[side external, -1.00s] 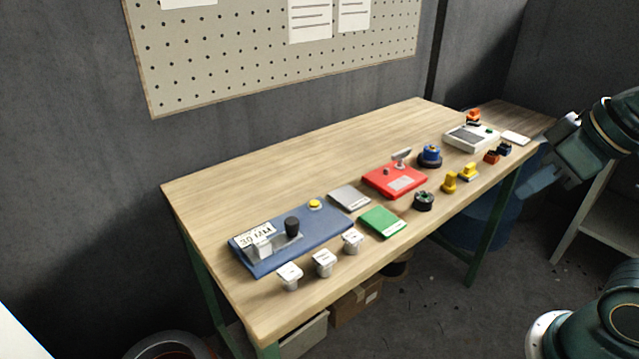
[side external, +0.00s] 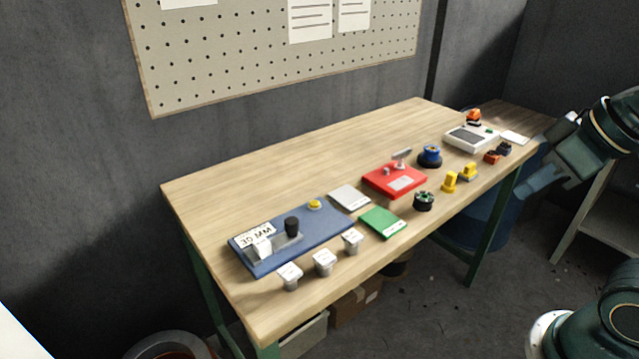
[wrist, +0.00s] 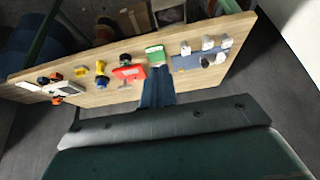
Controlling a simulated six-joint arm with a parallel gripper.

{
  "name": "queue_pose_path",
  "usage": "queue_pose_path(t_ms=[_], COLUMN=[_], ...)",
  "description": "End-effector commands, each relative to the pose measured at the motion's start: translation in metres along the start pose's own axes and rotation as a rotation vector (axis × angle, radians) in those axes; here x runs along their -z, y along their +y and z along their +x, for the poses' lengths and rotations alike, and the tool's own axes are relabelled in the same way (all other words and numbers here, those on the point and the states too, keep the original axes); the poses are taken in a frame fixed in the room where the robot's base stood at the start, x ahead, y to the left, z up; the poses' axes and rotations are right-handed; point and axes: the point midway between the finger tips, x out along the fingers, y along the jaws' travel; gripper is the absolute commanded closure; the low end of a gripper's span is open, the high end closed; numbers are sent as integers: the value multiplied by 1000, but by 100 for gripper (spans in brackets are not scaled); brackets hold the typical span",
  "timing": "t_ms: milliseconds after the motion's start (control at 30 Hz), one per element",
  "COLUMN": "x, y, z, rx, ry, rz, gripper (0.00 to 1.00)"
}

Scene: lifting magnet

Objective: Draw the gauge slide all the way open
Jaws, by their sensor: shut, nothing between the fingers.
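The gauge (side external: 325,232) is a blue plate at the near left of the bench, with a "30 MM" label (side external: 255,237). A grey slide with a black upright knob (side external: 292,227) and a small white block (side external: 262,247) sits on it, and a yellow button (side external: 314,204) is at its back edge. The gauge also shows in the wrist view (wrist: 188,62), small and to the right of the fingers. My gripper (side external: 524,194) is off the bench's right end, well away from the gauge. In the wrist view my gripper (wrist: 156,70) is shut and empty.
Three white-topped blocks (side external: 324,262) stand along the gauge's front edge. A green plate (side external: 382,222), a grey plate (side external: 350,198) and a red plate (side external: 395,181) lie to its right. Several small coloured parts and a white device (side external: 470,137) are farther right. The bench's back left is clear.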

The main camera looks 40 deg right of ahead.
Motion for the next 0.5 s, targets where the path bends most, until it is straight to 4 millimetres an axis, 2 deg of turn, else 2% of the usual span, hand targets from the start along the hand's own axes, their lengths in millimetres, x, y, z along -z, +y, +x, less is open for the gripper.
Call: queue_pose_path(t_ms=[67,300,500], x=[0,7,32], y=[0,-1,-5], z=[0,-1,-2], rx=[0,2,9], ry=[0,-8,-41], rz=[0,12,59], gripper=[98,51,51])
